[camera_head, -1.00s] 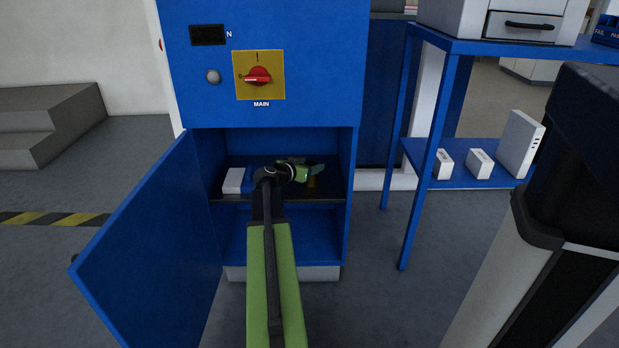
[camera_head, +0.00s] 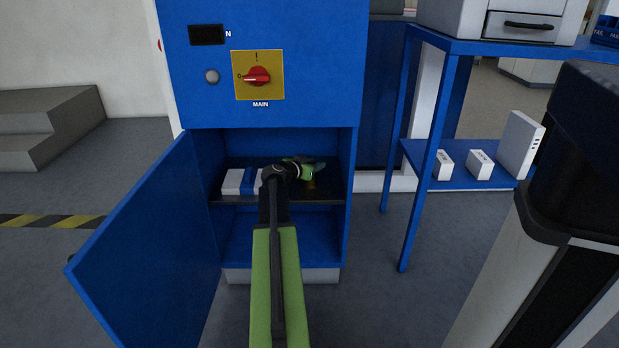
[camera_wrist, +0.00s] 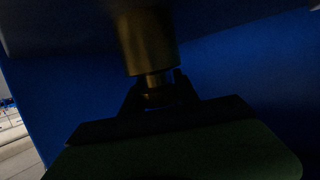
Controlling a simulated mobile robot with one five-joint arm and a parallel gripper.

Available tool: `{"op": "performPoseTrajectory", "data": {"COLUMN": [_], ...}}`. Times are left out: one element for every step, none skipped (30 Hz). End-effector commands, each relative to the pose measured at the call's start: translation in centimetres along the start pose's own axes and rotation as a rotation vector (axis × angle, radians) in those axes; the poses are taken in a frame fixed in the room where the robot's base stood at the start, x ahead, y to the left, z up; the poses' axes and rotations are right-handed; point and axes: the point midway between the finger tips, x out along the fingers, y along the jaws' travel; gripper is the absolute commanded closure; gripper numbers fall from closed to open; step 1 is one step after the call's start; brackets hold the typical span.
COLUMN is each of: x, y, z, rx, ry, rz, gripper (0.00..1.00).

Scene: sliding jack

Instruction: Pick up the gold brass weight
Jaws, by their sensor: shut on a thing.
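The gold brass weight (camera_wrist: 148,40) shows large and dim in the upper middle of the wrist view, with a wide cylinder and a narrower neck. My gripper (camera_wrist: 158,90) is shut on the narrow part, one dark finger on each side. In the head view my gripper (camera_head: 312,170) is inside the open blue cabinet, at the right side of its dark shelf (camera_head: 235,200). There the brass weight (camera_head: 309,184) is a small gold patch, mostly hidden by the gripper. I cannot tell whether it touches the shelf.
White and blue boxes (camera_head: 233,181) stand on the shelf left of my arm. The cabinet door (camera_head: 140,250) is swung open to the left. The cabinet's right wall (camera_head: 348,190) is close to my gripper. A blue rack (camera_head: 430,170) stands farther right.

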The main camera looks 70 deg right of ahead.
Motion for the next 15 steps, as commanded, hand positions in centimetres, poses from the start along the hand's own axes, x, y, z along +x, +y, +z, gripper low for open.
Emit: {"op": "performPoseTrajectory", "data": {"x": [-0.03,-0.03,-0.04,-0.04,-0.05,-0.06,-0.06,-0.06,-0.07,-0.07,-0.08,-0.11,-0.16,-0.24,-0.37], "y": [-0.04,-0.05,-0.06,-0.06,-0.06,-0.08,-0.09,-0.09,-0.1,-0.1,-0.11,-0.12,-0.13,-0.14,-0.15], "z": [0.02,0.02,0.02,0.02,0.02,-0.04,-0.04,-0.04,-0.03,-0.03,-0.04,-0.08,-0.15,-0.24,-0.42], "rx": [0.0,0.0,0.0,0.0,0.0,-0.001,-0.001,-0.001,-0.001,-0.001,-0.001,-0.001,-0.001,-0.001,-0.001], "ry": [0.0,0.0,0.0,0.0,0.0,0.001,0.001,0.001,0.001,0.001,0.001,0.001,0.001,0.001,0.001], "rz": [-0.001,-0.001,-0.001,-0.001,-0.001,-0.002,-0.002,-0.002,-0.002,-0.002,-0.002,-0.002,-0.002,-0.002,-0.002], "gripper": [1.0,1.0,1.0,1.0,1.0,1.0,1.0,1.0,1.0,1.0,1.0,1.0,1.0,1.0,1.0]}}
